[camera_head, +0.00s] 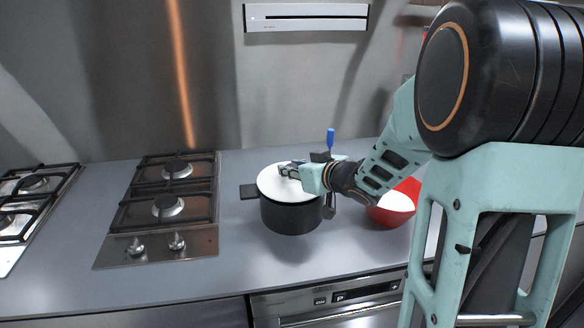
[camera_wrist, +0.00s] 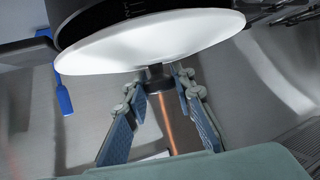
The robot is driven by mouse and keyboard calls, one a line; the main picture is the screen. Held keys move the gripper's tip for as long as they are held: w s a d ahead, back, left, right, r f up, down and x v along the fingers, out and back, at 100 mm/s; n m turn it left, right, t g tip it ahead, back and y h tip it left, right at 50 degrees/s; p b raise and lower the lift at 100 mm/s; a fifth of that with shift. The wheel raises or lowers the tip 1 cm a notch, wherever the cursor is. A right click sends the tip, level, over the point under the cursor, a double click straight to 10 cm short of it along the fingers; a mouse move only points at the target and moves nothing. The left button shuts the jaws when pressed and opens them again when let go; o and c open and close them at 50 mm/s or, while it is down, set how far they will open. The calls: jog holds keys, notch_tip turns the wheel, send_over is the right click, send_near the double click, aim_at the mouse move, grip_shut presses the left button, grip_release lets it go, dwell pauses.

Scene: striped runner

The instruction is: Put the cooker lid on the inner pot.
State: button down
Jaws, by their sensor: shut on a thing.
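The inner pot (camera_head: 288,216) is black and stands on the grey counter. The white round cooker lid (camera_head: 275,182) is over its top, and a dark side handle (camera_head: 249,191) sticks out to the left. My gripper (camera_head: 289,169) reaches in from the right, above the lid. In the wrist view, the lid (camera_wrist: 150,42) lies across the dark pot (camera_wrist: 95,18), and my gripper (camera_wrist: 158,80) is shut on the lid's dark knob (camera_wrist: 159,76). Whether the lid's rim touches the pot all round cannot be told.
A blue-handled utensil (camera_head: 330,139) is just behind my gripper. A red and white bowl (camera_head: 397,204) stands right of the pot, under my arm. A gas hob (camera_head: 167,207) is at the left. The counter (camera_head: 240,256) in front of the pot is clear.

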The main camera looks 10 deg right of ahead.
jog(key=shift+f, duration=0.3)
jog(key=c, duration=1.6)
grip_release()
jog(key=shift+r, duration=0.55)
jog(key=p+v, duration=0.3)
jog(key=v, duration=0.9)
jog(key=shift+r, duration=0.1)
